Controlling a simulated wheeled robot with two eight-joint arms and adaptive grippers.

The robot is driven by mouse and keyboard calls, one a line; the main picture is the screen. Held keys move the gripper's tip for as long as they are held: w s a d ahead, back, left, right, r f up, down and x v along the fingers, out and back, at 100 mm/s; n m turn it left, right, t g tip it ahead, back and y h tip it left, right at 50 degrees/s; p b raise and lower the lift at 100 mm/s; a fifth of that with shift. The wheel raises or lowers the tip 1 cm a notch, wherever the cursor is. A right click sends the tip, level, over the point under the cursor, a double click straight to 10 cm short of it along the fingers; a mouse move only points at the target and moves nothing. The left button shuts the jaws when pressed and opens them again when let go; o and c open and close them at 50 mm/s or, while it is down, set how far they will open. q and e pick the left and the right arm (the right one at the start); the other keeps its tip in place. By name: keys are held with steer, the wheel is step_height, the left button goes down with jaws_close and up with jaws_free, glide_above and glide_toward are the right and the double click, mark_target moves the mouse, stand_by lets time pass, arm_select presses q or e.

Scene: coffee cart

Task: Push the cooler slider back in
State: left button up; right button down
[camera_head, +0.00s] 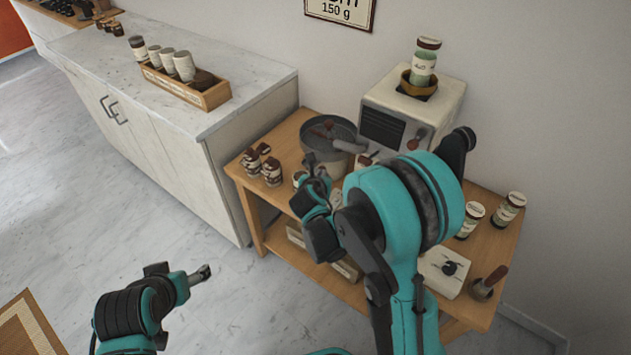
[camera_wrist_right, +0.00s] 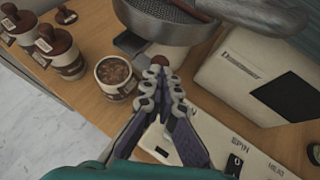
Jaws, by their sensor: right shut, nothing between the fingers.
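The cooler is a round grey pan (camera_head: 328,128) on the wooden table, joined to a white machine (camera_head: 380,95). It also fills the top of the right wrist view (camera_wrist_right: 170,32). A small dark plate (camera_wrist_right: 130,43) juts from under its near side; it looks like the slider, but I cannot be certain. My right gripper (camera_head: 311,160) is in front of the cooler. In the wrist view its fingertips (camera_wrist_right: 159,66) are together and empty, just below the cooler's body and right of the plate. Contact is unclear. My left gripper (camera_head: 205,271) hangs over the floor, its fingers unclear.
An open cup of brown grounds (camera_wrist_right: 115,76) stands close left of my right fingers. Several brown-topped jars (camera_head: 271,171) stand at the table's left. The counter (camera_head: 255,85) is at the left.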

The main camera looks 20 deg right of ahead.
steer(key=shift+w+d, duration=0.7)
steer(key=shift+d, duration=0.2)
steer(key=v, duration=1.2)
steer(key=s+r+m+g+y, duration=0.1)
steer(key=s+m+y, duration=0.1)
steer(key=s+m, duration=0.7)
steer(key=s+r+m+g+y, duration=0.1)
steer(key=s+m, duration=0.9)
steer(key=m, duration=1.2)
steer(key=shift+g+y, duration=0.7)
steer(key=shift+y, duration=0.2)
